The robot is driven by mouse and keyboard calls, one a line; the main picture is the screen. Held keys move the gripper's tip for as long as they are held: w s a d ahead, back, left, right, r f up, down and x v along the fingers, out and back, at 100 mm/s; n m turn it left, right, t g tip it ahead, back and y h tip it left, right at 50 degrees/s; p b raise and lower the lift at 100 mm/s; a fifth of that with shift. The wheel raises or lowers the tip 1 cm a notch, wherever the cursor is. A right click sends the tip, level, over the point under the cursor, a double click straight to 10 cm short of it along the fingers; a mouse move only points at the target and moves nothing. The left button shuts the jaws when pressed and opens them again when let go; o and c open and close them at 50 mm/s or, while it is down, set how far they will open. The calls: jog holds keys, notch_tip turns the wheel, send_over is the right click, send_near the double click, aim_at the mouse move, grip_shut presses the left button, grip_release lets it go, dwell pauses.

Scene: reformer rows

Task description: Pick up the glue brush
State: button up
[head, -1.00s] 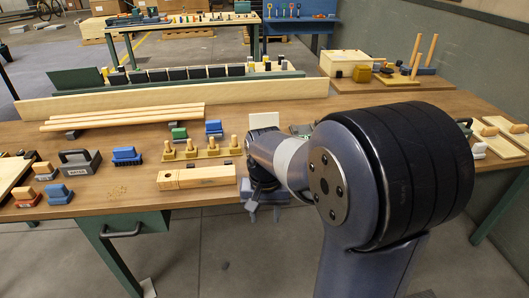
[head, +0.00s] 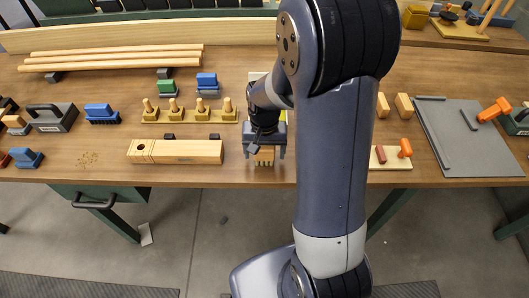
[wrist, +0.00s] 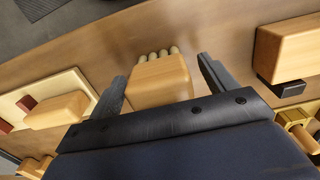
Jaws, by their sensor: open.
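A pale wooden block with a row of several rounded tufts at its far end, which looks like the glue brush (wrist: 160,82), lies on the wooden table. In the wrist view it sits between the two fingers of my gripper (wrist: 161,72), with a gap on the right; the left gap is narrow. My gripper is open, and the dark palm edge hides the block's near end. In the head view my gripper (head: 264,142) is over the table's front edge area, and the tufted end of the brush (head: 264,159) shows just below it.
A long wooden block (head: 180,151) lies left of my gripper, with a rack of pegs (head: 188,115) behind it. A pale board (head: 391,164) with small red and orange pieces lies to the right, then a grey mat (head: 468,137). The table's front edge (head: 200,183) is close.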

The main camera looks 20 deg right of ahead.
jog(key=shift+f, duration=0.2)
jog(key=shift+c, duration=0.4)
jog(key=c, duration=1)
notch_tip(320, 180, up, 10)
jog(key=shift+r, duration=0.1)
jog(key=o, duration=0.4)
jog(key=shift+c, duration=1.4)
